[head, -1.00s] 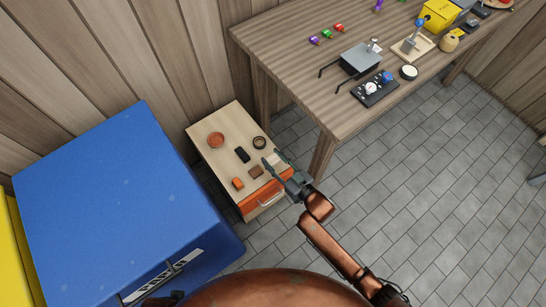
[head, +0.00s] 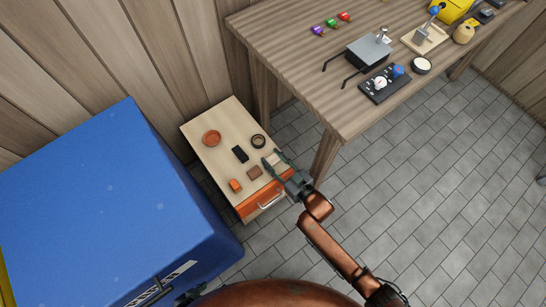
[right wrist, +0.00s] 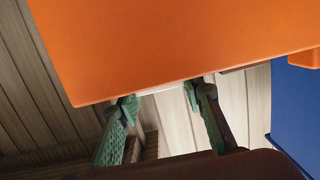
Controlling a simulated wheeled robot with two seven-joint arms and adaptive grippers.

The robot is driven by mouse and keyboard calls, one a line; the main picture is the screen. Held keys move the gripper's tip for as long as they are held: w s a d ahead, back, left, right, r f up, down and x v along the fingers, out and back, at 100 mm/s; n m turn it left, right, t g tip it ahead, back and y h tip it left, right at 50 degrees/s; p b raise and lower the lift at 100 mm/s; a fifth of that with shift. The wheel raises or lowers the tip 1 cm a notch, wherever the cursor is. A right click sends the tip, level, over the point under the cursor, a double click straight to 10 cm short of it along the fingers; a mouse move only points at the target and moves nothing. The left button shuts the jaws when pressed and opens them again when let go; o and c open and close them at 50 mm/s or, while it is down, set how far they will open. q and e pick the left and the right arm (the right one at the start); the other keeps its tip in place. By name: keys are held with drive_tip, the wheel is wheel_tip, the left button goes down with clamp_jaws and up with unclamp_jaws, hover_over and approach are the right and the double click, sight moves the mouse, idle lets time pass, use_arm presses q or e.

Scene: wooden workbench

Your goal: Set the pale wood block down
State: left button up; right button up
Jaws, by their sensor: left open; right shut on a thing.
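My right gripper (head: 275,162) is over the front right part of a small pale-topped cabinet (head: 212,165). It is shut on the pale wood block (head: 276,158), a small light patch between its fingers in the head view. Whether the block touches the cabinet top cannot be told. In the right wrist view the two green fingers (right wrist: 165,110) stand apart beneath a large orange drawer front, with a pale surface between them; its outline is unclear. My left gripper (head: 190,295) shows only as a dark piece at the bottom edge, beside the blue cabinet; it is open.
The small cabinet top carries an orange-brown dish (head: 212,138), a dark ring (head: 258,141), a black block (head: 240,154), a brown block (head: 254,173) and an orange block (head: 235,185). A blue cabinet (head: 90,200) stands left. A cluttered workbench (head: 300,75) stands at the upper right.

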use_arm(q)
drive_tip(key=shift+r, duration=0.1)
use_arm(e)
drive_tip(key=shift+r, duration=0.15)
use_arm(q)
drive_tip(key=shift+w, duration=0.1)
use_arm(e)
drive_tip(key=o, duration=1)
drive_tip(key=shift+f, duration=0.2)
drive_tip(key=shift+r, duration=0.25)
use_arm(q)
drive_tip(key=s+a+r+g+y+p, duration=0.2)
drive_tip(key=s+a+r+g+p, duration=0.2)
drive_tip(key=s+r, duration=0.4)
drive_tip(key=shift+s+a+r+p, duration=0.25)
drive_tip(key=shift+a+r+p, duration=0.25)
drive_tip(key=shift+a, duration=0.65)
use_arm(e)
drive_tip(key=shift+v, duration=6)
drive_tip(key=shift+f, duration=0.15)
